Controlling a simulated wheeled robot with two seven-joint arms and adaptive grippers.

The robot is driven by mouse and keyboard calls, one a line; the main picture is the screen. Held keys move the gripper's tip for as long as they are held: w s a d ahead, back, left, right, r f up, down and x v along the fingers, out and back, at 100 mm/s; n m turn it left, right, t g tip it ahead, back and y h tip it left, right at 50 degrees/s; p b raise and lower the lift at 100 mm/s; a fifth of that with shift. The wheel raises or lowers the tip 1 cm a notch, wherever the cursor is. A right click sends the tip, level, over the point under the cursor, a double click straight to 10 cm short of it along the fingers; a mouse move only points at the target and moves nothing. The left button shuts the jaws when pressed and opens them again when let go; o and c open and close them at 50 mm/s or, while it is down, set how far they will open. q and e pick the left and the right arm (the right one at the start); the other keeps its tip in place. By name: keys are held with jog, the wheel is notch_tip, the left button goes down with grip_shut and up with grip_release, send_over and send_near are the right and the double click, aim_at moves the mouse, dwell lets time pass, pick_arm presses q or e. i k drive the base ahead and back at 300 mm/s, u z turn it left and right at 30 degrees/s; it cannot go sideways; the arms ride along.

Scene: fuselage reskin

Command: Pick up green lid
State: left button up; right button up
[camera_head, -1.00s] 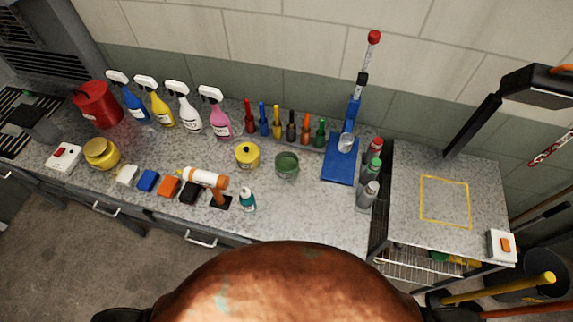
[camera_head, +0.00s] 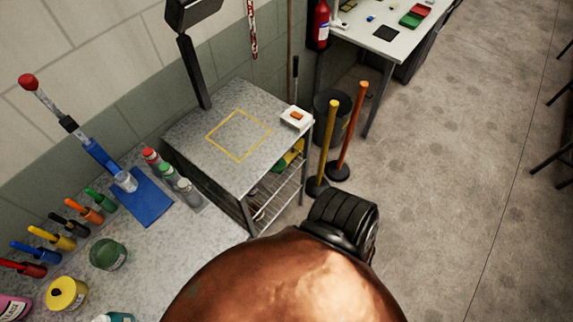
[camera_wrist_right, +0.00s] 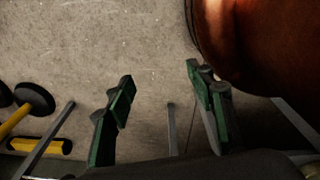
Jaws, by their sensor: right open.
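I cannot tell for sure which thing is the green lid. A flat green piece (camera_head: 410,21) lies beside a red one on the far white table at the top of the head view. A round green-topped jar (camera_head: 108,254) stands on the near bench at lower left, and a small bottle with a green cap (camera_head: 168,171) stands near the bench's right end. My right gripper (camera_wrist_right: 160,78) shows in the right wrist view, its green-padded fingers apart and empty over the grey floor. It is far from all of these. My left gripper is not in view.
A granite-topped stand (camera_head: 225,170) with a yellow square outline and a wire shelf stands beside the bench. A yellow post (camera_head: 328,145), an orange post (camera_head: 352,130) and a black bin (camera_head: 335,105) are right of it. The floor (camera_head: 460,170) at right is open.

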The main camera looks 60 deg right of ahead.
aim_at(281, 166)
jog(key=z, duration=1.55)
